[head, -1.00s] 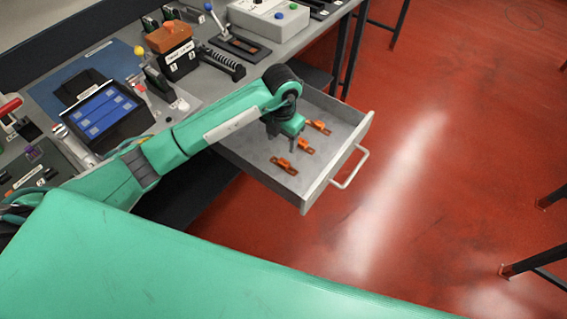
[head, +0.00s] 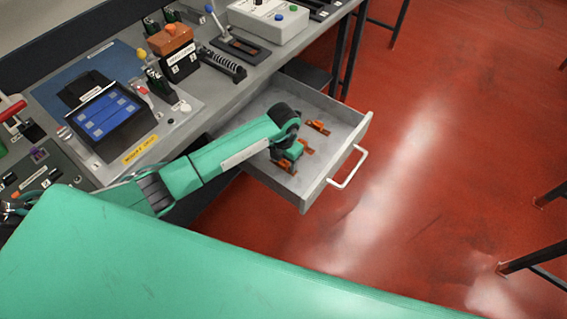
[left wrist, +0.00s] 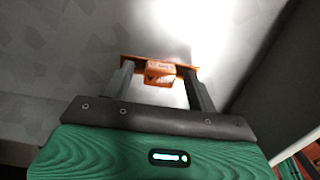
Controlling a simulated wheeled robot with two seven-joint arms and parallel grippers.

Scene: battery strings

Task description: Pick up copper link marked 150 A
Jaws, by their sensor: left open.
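Several copper links lie in the open grey drawer: a far link (head: 317,128), a middle link (head: 306,148) and a near link (head: 289,168) partly hidden by my gripper. My left gripper (head: 285,163) is low in the drawer, over the near link. In the left wrist view, a copper link (left wrist: 158,68) lies flat across the fingertips, its raised middle between the two open fingers of my left gripper (left wrist: 160,85). The marking on it is too small and dark to read, so I cannot tell which link is 150 A. My right gripper is not in view.
The drawer (head: 328,182) has low walls and a white handle (head: 348,167) at its front. The workbench above holds a tablet-like panel (head: 108,115), an orange-topped battery (head: 180,60) and a grey box (head: 268,20).

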